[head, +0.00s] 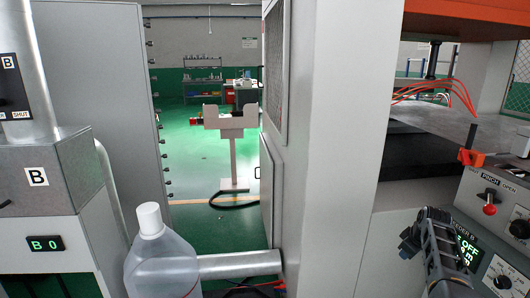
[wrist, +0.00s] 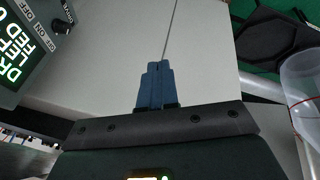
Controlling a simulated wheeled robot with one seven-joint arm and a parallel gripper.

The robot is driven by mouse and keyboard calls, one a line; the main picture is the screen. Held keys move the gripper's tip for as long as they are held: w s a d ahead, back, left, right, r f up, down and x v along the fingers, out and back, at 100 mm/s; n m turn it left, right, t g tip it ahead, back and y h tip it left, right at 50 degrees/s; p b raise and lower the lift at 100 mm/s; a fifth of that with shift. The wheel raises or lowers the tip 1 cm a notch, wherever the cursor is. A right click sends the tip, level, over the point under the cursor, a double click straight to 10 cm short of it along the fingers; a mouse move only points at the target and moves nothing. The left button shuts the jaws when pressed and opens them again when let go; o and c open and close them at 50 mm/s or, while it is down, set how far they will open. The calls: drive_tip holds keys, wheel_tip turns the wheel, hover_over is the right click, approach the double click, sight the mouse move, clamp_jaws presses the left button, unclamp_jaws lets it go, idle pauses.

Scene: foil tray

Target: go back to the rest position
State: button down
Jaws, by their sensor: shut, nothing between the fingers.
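My gripper (wrist: 157,72) shows in the wrist view with its two blue fingers pressed together. Nothing is between them. The fingers point over a plain pale grey surface (wrist: 115,60) and hold no object. In the head view a dark jointed part, which looks like my arm, stands at the lower right in front of a control panel (head: 484,225).
A clear bottle with a white cap (head: 162,262) stands at the lower centre-left, near a grey pipe (head: 238,264). A grey machine marked B (head: 38,176) is at left. A wide pillar (head: 340,120) blocks the middle. A clear container (wrist: 305,95) is at the wrist view's right edge.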

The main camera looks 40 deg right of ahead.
drive_tip(key=a+f+t+h, duration=0.1)
drive_tip(key=a+f, duration=0.4)
drive_tip(key=a, duration=0.4)
drive_tip(key=a+f+h, duration=0.1)
drive_tip(key=a+f, duration=0.3)
drive_tip(key=a, duration=0.5)
drive_tip(key=s+a+n+t, duration=0.1)
drive_tip(key=s+a+t, duration=0.15)
drive_tip(key=a, duration=0.65)
drive_tip(key=s+a+t, duration=0.1)
drive_tip(key=s+a, duration=0.2)
drive_tip(key=a, duration=0.6)
drive_tip(key=s+a+r+t+y, duration=0.1)
drive_tip(key=s+a+r+t, duration=0.1)
drive_tip(key=s+a+r, duration=0.4)
drive_tip(key=s+a+r+t+y, duration=0.1)
drive_tip(key=s+a+r+t, duration=0.15)
drive_tip(key=a+r, duration=0.4)
drive_tip(key=s+a+r+t+y, duration=0.1)
drive_tip(key=s+a+r, duration=0.3)
drive_tip(key=r, duration=0.4)
drive_tip(key=s+a+r+t+y, duration=0.1)
drive_tip(key=s+a+r+y, duration=0.1)
drive_tip(key=s+a+r, duration=0.3)
wheel_tip(320, 180, up, 3)
drive_tip(key=shift+a+n+t, duration=0.3)
drive_tip(key=shift+a, duration=0.05)
drive_tip(key=shift+s, duration=0.1)
